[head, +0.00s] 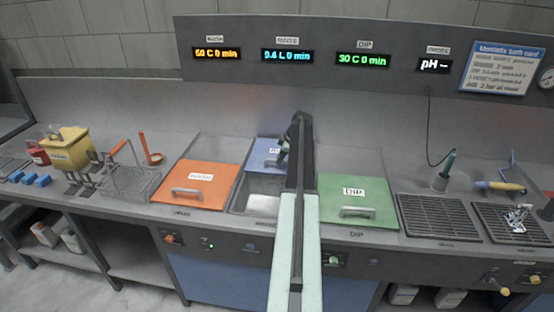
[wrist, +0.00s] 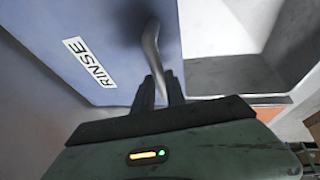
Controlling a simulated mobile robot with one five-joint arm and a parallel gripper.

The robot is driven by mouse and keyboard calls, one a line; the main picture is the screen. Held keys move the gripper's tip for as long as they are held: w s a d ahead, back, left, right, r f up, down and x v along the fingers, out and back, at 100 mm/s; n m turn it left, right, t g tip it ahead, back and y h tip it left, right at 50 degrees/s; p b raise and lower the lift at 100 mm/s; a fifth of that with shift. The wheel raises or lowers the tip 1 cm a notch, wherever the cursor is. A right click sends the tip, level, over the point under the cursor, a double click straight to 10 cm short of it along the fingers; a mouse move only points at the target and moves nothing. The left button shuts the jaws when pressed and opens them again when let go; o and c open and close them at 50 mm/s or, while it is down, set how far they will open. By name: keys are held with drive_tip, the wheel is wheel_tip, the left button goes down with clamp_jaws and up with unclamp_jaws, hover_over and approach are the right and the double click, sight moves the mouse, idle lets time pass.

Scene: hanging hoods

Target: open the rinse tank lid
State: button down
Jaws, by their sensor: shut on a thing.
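The blue rinse tank lid (head: 264,150) sits at the back of its tank, between the orange and green lids, with the front of the tank uncovered. In the wrist view the lid (wrist: 120,35) fills the upper left and carries a label reading RINSE. My gripper (wrist: 160,88) is shut on the lower end of the lid's curved metal handle (wrist: 150,45). The grey rinse tank (head: 262,188) shows its inside in front of the lid, and the wrist view shows an open recess at right (wrist: 235,75). My arm hides the right part of the tank in the head view.
The orange lid (head: 188,186) at left and the green lid (head: 358,205) at right lie closed. A wire basket (head: 130,182) stands left of the orange lid. Grated drains (head: 438,217) lie to the right. A display panel (head: 320,58) overhangs the back.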

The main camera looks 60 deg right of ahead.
drive_tip(key=c, duration=1.4)
unclamp_jaws()
drive_tip(key=shift+o, duration=0.2)
drive_tip(key=shift+w, duration=0.1)
drive_tip(key=p+v, duration=0.7)
drive_tip(key=v, duration=0.1)
drive_tip(key=shift+f, duration=0.1)
